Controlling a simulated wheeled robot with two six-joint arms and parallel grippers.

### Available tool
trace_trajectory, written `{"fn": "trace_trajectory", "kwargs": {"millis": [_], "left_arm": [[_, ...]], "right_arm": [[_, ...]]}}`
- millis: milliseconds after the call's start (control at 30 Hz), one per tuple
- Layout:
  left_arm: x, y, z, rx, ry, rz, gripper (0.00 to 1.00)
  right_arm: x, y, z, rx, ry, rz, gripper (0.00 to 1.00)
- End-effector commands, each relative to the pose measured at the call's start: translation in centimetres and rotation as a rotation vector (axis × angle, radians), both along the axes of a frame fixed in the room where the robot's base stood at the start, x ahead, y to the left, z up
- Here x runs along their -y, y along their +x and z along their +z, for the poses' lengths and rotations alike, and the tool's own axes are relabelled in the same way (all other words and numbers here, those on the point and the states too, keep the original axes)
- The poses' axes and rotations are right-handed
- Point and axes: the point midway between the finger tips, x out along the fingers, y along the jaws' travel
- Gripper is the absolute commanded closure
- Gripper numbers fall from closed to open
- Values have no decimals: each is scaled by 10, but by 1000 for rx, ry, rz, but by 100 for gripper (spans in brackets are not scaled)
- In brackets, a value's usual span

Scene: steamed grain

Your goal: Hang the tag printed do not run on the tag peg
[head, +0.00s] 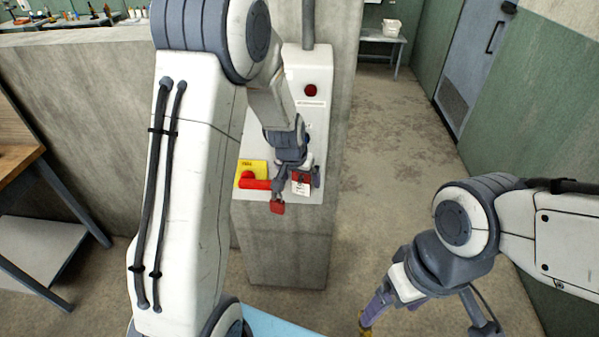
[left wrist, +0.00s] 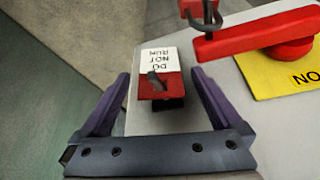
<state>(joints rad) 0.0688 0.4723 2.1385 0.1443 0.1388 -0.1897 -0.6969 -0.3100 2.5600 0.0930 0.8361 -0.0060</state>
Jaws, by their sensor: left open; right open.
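The tag printed do not run (left wrist: 158,57) is white with a red end. In the left wrist view it lies against the grey panel face, and a short grey tag peg (left wrist: 154,84) shows at its red part. The peg seems to pass through the tag, though the contact is hard to tell. In the head view the tag (head: 300,188) is small, at the panel's lower right. My left gripper (left wrist: 160,76) is open, one finger on each side of the tag, with gaps showing. My right gripper (head: 425,318) is open and low at the right, away from the panel.
A red switch handle (left wrist: 255,35) on a yellow plate (left wrist: 290,78) is beside the tag. A red padlock (head: 277,207) hangs near the handle's end. The panel stands on a concrete pillar (head: 287,245). Floor is clear to the right.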

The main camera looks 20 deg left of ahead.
Motion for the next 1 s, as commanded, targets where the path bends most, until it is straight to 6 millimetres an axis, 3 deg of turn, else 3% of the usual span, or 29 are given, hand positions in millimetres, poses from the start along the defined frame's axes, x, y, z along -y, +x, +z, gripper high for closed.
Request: {"fn": "trace_trajectory", "kwargs": {"millis": [500, 767, 867, 1000], "left_arm": [[1, -32, 78, 4, 1, 0, 1], [1, -39, 91, -1, 0, -1, 1], [13, -45, 88, -11, -3, -25, 1], [65, -83, 74, -66, -15, -145, 1]], "right_arm": [[0, 0, -21, 0, 0, -4, 16], [0, 0, -23, 0, 0, -4, 16], [0, 0, -27, 0, 0, -4, 16], [0, 0, -43, 0, 0, -5, 16]]}}
